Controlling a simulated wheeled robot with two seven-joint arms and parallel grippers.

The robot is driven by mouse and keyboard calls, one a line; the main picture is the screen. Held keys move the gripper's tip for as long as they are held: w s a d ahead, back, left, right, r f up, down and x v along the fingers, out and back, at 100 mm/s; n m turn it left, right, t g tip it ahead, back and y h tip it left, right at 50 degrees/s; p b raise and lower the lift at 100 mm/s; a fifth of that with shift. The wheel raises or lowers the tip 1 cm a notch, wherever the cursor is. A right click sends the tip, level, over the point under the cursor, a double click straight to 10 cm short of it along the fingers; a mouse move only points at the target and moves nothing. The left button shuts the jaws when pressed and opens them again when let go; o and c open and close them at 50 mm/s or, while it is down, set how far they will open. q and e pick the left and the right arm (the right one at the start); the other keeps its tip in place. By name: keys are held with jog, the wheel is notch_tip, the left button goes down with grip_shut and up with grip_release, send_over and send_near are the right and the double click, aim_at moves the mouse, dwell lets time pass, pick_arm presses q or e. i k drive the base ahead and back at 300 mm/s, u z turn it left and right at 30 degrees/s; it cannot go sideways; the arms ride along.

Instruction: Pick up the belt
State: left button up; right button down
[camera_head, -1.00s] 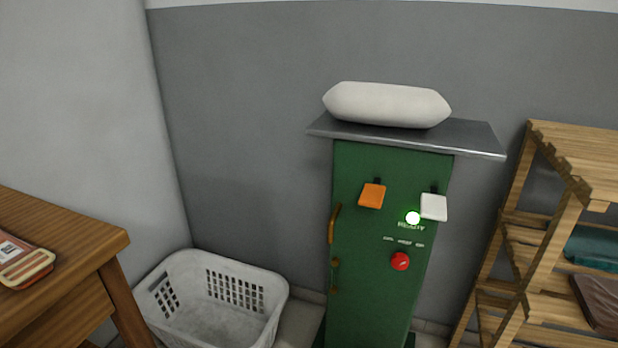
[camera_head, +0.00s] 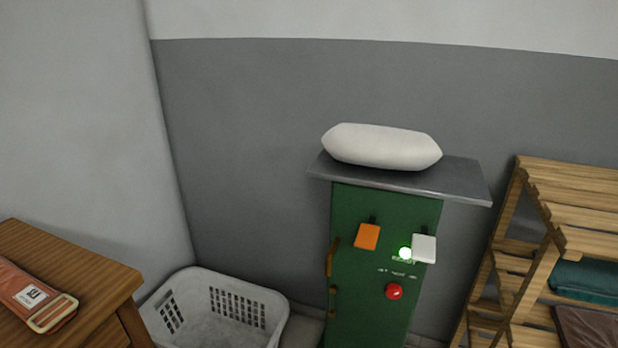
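The belt (camera_head: 22,286) lies on the wooden table at the left edge of the head view. It is orange-brown with a pale rectangular buckle at its near end and a white label on top. Its left part is cut off by the picture edge. Neither of my grippers is in view.
The wooden table (camera_head: 92,277) stands at the left. A white laundry basket (camera_head: 270,297) is on the floor beside it. A green cabinet (camera_head: 345,222) with a white pillow (camera_head: 380,147) on its grey top stands in the middle. A wooden shelf (camera_head: 570,180) holds folded cloth at the right.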

aim_at(44, 309)
jog(key=u, duration=1.7)
jog(key=k, duration=0.25)
jog(key=z, duration=0.05)
